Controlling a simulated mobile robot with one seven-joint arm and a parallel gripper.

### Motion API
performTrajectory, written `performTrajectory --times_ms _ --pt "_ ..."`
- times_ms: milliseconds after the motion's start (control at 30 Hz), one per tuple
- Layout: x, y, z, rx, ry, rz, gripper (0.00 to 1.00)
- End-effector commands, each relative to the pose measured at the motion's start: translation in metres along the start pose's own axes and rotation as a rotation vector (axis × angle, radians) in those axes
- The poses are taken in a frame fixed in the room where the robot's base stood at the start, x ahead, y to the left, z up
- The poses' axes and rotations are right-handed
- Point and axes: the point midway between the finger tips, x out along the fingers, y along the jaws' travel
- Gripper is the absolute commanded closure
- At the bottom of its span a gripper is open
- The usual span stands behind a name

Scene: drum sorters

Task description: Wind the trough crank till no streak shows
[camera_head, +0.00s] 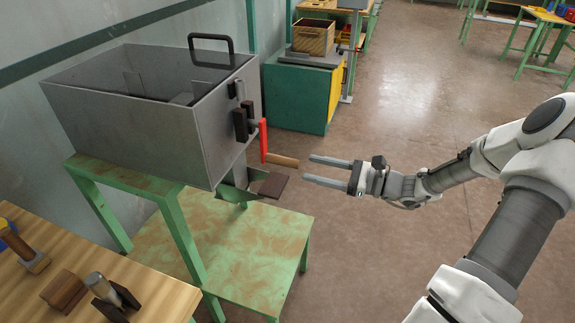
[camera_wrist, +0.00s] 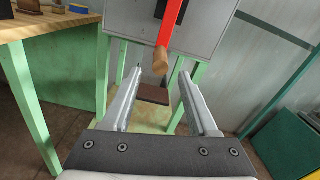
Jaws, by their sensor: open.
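The trough (camera_head: 150,120) is a grey metal box on a green stand, with a black bar handle on its top edge. Its crank (camera_head: 264,140) is on the right face, a red arm with a wooden grip (camera_head: 282,160) pointing toward my gripper. My gripper (camera_head: 308,170) is open and empty, just right of the wooden grip and apart from it. In the wrist view the red arm (camera_wrist: 168,24) hangs down and the wooden grip (camera_wrist: 160,62) shows ahead, between and beyond the open fingers. The trough's inside is dark and partly hidden; I cannot tell any streak there.
A dark brown block (camera_head: 273,185) sits at the spout under the trough, above a green low table (camera_head: 240,250). A wooden bench (camera_head: 60,290) with small tools is at lower left. A green cabinet (camera_head: 300,95) with a crate stands behind.

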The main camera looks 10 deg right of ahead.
Motion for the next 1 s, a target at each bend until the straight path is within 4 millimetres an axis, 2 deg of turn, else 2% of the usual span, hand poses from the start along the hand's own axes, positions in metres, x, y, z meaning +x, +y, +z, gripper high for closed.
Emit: performTrajectory --times_ms 100,333,500,800,1000 --pt "0.027 0.001 -0.002 -0.002 -0.002 0.004 0.41" --pt "0.064 0.001 -0.001 -0.002 0.000 0.002 0.41" --pt "0.076 0.000 0.000 -0.002 0.000 0.001 0.41" --pt "0.077 0.000 0.000 -0.002 0.000 0.000 0.41" --pt "0.077 0.000 0.000 -0.002 0.000 0.000 0.77"
